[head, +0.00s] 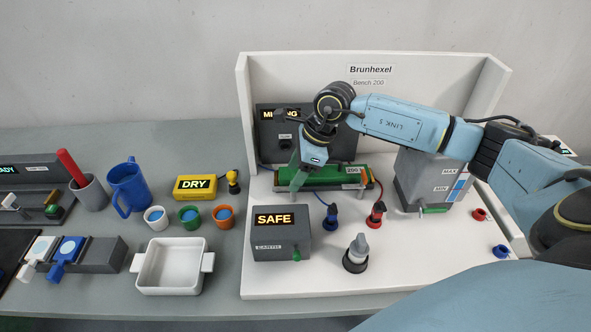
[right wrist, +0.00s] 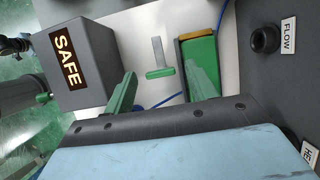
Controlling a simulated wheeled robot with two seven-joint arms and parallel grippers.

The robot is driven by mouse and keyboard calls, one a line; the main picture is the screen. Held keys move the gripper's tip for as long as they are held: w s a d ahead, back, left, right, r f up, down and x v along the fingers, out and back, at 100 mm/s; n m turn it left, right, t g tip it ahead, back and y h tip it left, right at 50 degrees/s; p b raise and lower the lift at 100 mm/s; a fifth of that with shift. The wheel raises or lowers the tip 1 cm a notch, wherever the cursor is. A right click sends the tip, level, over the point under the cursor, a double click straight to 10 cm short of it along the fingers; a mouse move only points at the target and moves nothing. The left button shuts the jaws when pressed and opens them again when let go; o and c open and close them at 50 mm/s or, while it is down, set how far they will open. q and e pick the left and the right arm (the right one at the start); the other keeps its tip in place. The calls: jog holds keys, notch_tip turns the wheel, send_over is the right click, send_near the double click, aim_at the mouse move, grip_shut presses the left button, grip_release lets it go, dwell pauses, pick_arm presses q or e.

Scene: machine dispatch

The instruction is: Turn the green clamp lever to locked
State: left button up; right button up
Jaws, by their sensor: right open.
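The green clamp lever (right wrist: 160,72) shows in the right wrist view as a small green bar on a grey stem, over the white bench. It stands beside the end of a long green block (head: 325,175) labelled 200. In the head view I cannot make the lever out; my right gripper covers that spot. My right gripper (head: 298,175) points down at the block's left end, with green fingers. In the right wrist view the gripper (right wrist: 163,88) is open and empty, the lever between its fingers but apart from them. My left gripper is not in view.
A grey SAFE box (head: 281,237) stands in front of the gripper. Blue (head: 331,217) and red (head: 376,215) plugs stand to the right. A grey MAX/MIN box (head: 420,182) is under my right arm. Cups and a white dish (head: 172,267) are at left.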

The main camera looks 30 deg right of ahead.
jog(key=shift+a+f, duration=0.1)
jog(key=shift+f, duration=0.15)
jog(key=c, duration=1)
